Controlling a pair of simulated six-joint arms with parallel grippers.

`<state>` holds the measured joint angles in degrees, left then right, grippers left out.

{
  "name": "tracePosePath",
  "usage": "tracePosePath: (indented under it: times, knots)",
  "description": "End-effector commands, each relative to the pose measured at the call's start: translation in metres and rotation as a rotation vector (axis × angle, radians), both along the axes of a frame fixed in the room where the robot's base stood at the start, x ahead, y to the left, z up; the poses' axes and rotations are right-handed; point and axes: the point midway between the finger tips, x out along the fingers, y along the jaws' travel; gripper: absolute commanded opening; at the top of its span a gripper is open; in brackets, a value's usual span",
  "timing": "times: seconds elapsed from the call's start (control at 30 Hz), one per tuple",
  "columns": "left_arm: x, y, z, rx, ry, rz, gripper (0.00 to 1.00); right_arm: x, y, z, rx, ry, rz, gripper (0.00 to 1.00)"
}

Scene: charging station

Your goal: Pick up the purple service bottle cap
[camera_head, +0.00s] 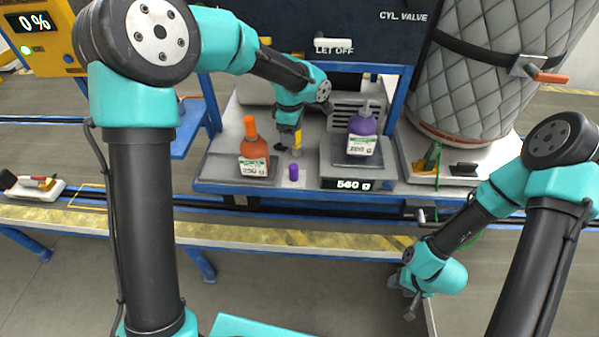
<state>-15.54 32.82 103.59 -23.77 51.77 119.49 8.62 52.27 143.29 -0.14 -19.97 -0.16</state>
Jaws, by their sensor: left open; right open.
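The small purple cap (294,171) stands on the bench surface, between the orange bottle and the scale. The purple service bottle (362,127) stands on the scale, with a paler purple-grey nozzle on top. My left gripper (289,148) is open, pointing down just behind and above the purple cap. It looks apart from the cap. A yellow piece shows at its right finger; I cannot tell whether it is part of the gripper. My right gripper (410,298) is open and empty, low in front of the bench at the right.
An orange bottle (254,150) with an orange nozzle stands close left of my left gripper. The scale (350,172) reads 560 g, right of the cap. A quilted grey tank (490,70) stands at right. A blue panel (340,50) rises behind. Blue-framed rails run along the front.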

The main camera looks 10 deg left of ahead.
Motion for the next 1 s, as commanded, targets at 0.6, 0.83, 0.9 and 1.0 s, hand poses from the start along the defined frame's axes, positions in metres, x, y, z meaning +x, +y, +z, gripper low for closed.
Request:
tracePosePath:
  times: [0.6,0.83,0.9,1.0]
  knots:
    - [0.003,0.001,-0.007,0.015,-0.003,0.037,0.64,0.000,0.000,0.000,0.000,0.000,0.000,0.49]
    - [0.002,0.001,-0.046,0.015,-0.002,0.036,0.64,0.000,0.000,0.000,0.000,0.000,0.000,0.49]
    - [0.002,0.001,-0.058,0.015,-0.001,0.038,0.64,0.000,0.000,0.000,0.000,0.000,0.000,0.49]
    - [0.002,0.001,-0.075,0.015,-0.001,0.036,0.64,0.000,0.000,0.000,0.000,0.000,0.000,0.49]
